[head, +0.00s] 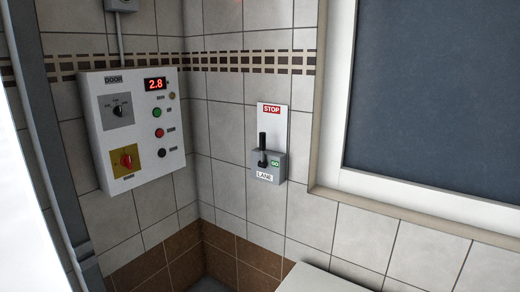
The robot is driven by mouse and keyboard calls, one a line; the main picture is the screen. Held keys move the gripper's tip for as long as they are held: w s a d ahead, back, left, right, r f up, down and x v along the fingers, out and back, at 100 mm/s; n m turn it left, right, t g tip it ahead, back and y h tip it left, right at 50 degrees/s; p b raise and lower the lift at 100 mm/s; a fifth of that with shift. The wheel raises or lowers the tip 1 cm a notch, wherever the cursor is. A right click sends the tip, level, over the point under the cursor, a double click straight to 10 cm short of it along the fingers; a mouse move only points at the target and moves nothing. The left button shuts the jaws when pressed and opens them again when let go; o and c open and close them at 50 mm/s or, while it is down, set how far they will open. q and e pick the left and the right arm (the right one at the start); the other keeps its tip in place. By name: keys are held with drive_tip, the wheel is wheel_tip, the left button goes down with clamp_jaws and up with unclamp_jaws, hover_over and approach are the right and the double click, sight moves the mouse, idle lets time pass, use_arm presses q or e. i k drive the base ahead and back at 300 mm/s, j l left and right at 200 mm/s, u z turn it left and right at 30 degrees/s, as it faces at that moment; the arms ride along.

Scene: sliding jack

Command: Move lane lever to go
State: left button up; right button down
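The lane lever (262,143) is a black upright handle on a grey box labelled LANE, fixed to the tiled wall. The lever points up, its top below the red STOP sign (271,110) on a white backplate (278,126). A green GO label (275,163) sits on the box, to the right of the lever's lower part. Neither of my grippers is in view.
A white door control panel (137,133) hangs on the left wall, with a red 2.8 display, a red knob on yellow and several buttons. A dark framed window (435,95) is at right. A white surface (318,280) shows at the bottom.

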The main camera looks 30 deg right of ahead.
sight(262, 164)
drive_tip(key=i+u, duration=0.1)
drive_tip(key=i, duration=1.25)
